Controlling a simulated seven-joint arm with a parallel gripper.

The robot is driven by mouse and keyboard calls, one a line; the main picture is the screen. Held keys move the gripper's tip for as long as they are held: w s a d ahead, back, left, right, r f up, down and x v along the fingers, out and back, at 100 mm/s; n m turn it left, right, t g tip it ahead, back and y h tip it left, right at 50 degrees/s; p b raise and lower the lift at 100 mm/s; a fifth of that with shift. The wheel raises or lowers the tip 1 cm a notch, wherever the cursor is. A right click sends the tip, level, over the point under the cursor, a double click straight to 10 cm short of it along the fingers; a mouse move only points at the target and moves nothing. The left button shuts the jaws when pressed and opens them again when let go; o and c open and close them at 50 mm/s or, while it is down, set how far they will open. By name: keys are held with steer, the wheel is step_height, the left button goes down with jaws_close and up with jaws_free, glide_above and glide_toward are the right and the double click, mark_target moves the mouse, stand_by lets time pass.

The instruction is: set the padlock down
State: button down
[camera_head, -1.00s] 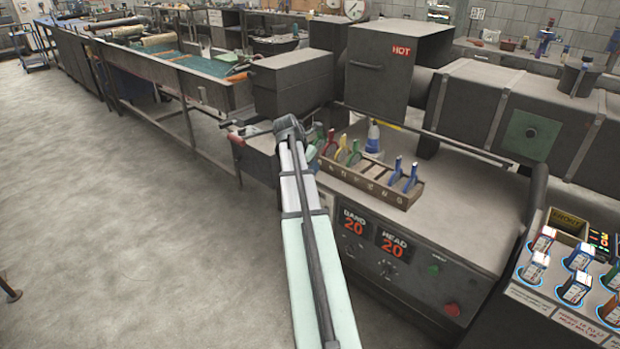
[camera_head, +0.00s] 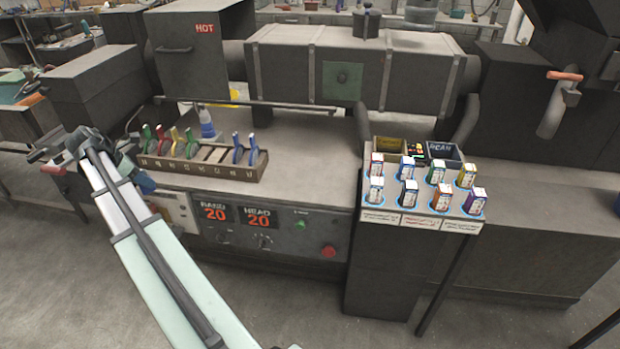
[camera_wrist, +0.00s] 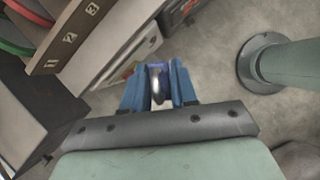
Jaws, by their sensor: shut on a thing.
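My gripper (camera_wrist: 158,78) has two blue fingers shut on a padlock (camera_wrist: 157,85). The padlock shows a bright metal curve and a bluish part between the fingers; the rest of it is hidden. In the head view my gripper (camera_head: 143,182) is a small blue shape at the left, beside the front left corner of the grey machine bench. The padlock cannot be made out there. The gripper is held in the air, with floor below it in the wrist view.
A numbered wooden rack (camera_head: 205,172) with coloured upright handles stands on the bench (camera_head: 300,150). To the right, a sloped stand (camera_head: 415,222) holds several tagged items in lit rings, with open boxes (camera_head: 443,150) behind. A control panel (camera_head: 265,235) fronts the bench.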

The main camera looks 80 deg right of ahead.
steer(key=w+a+f+m, duration=0.1)
steer(key=w+a+f, duration=0.1)
steer(key=a, duration=1)
steer(key=w+a+f, duration=0.2)
steer(key=w+a, duration=0.1)
steer(key=a, duration=1)
steer(key=w+a+f+m, duration=0.1)
steer(key=w+a+f, duration=0.1)
steer(key=a, duration=1)
steer(key=s+d+r+n, duration=0.1)
steer(key=s+d+r, duration=0.15)
steer(key=d, duration=0.65)
steer(key=s+d+r, duration=0.1)
steer(key=s+d, duration=0.2)
steer(key=d, duration=0.7)
step_height(320, 180, up, 7)
steer(key=m, duration=0.1)
glide_above(292, 181)
steer(key=w+a, duration=0.2)
steer(key=shift+g+y, duration=0.4)
steer(key=shift+f, duration=4.4)
steer(key=shift+f, duration=0.1)
